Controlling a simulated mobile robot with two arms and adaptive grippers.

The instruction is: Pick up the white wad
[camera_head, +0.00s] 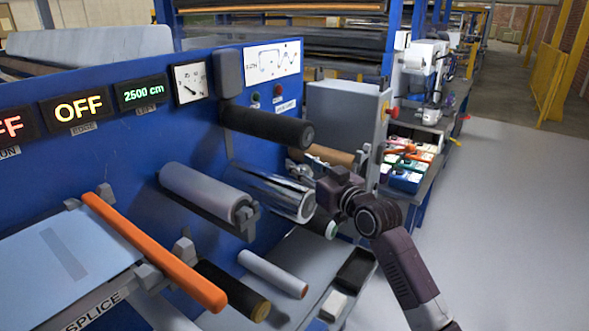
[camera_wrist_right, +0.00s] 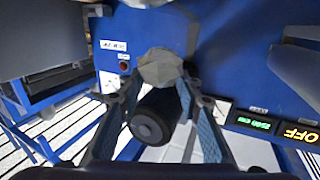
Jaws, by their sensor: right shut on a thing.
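The white wad (camera_wrist_right: 161,66) is a pale, faceted lump between the fingertips of my right gripper (camera_wrist_right: 159,88) in the right wrist view. The two fingers are closed in on it from both sides. In the head view my right gripper (camera_head: 300,171) is by the front of the blue machine, close to the shiny metal roller (camera_head: 268,188). The wad cannot be made out clearly there. My left gripper is not in view.
A black roller (camera_head: 268,126) juts out above the gripper, and a grey roller (camera_head: 203,190) lies to its left. An orange bar (camera_head: 150,250) is nearer. A white block (camera_head: 333,305) lies on the lower shelf. Open floor (camera_head: 500,220) is at right.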

